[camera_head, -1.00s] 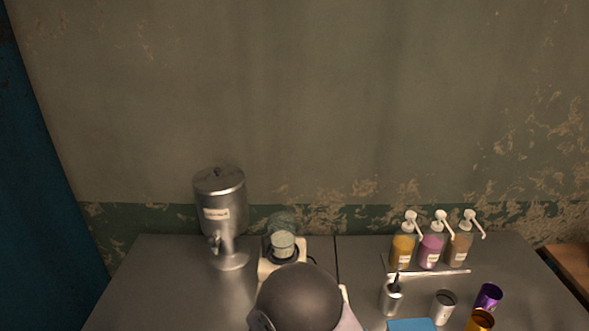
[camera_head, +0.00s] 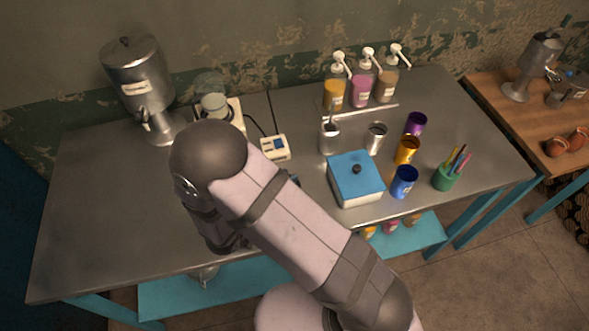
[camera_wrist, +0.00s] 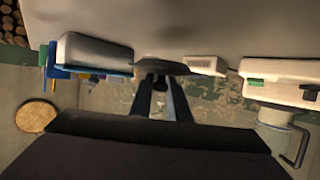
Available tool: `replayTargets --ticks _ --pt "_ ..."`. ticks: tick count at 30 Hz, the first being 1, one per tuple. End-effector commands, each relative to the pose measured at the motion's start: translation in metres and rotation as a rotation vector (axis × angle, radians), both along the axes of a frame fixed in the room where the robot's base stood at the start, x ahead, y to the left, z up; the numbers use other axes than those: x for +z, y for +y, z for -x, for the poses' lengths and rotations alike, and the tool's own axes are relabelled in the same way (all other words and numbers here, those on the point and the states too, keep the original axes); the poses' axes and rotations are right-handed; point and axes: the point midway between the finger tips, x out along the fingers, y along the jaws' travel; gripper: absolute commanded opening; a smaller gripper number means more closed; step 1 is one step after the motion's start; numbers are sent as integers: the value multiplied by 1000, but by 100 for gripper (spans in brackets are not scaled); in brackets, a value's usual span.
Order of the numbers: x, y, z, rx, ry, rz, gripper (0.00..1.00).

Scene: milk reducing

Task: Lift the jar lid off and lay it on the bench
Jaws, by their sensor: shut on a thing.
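In the wrist view, my gripper (camera_wrist: 161,82) is shut on a thin dark disc (camera_wrist: 162,67), apparently the jar lid, seen nearly edge-on. The disc is close to the grey bench surface (camera_wrist: 190,30); I cannot tell whether it touches. A clear handled jar (camera_wrist: 277,138) is on a pale base (camera_wrist: 285,82) to the right, apart from my gripper. In the head view, the see-through jar (camera_head: 208,83) is on its pale base near the back left of the bench (camera_head: 90,210). My arm hides the lid and fingertips there.
A steel dispenser (camera_head: 138,80) stands left of the jar. A blue-lidded box (camera_head: 355,178), small white device (camera_head: 274,147), coloured cups (camera_head: 404,182) and pump bottles (camera_head: 361,85) occupy the middle and right. The left front of the bench is clear.

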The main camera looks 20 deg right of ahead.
Motion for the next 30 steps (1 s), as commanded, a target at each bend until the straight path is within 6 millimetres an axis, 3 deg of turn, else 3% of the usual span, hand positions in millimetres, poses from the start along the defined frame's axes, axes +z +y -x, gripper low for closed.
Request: replayTargets --ticks 5,9,15,19,24,30 --pt "8 53 -41 195 -7 -1 0" --pt "18 108 -71 394 -11 2 0" --pt "35 190 -97 697 -14 4 0" --pt "47 246 -103 904 -17 5 0" --pt "56 306 -97 1148 -19 6 0" --pt "58 356 -78 1377 -21 3 0"
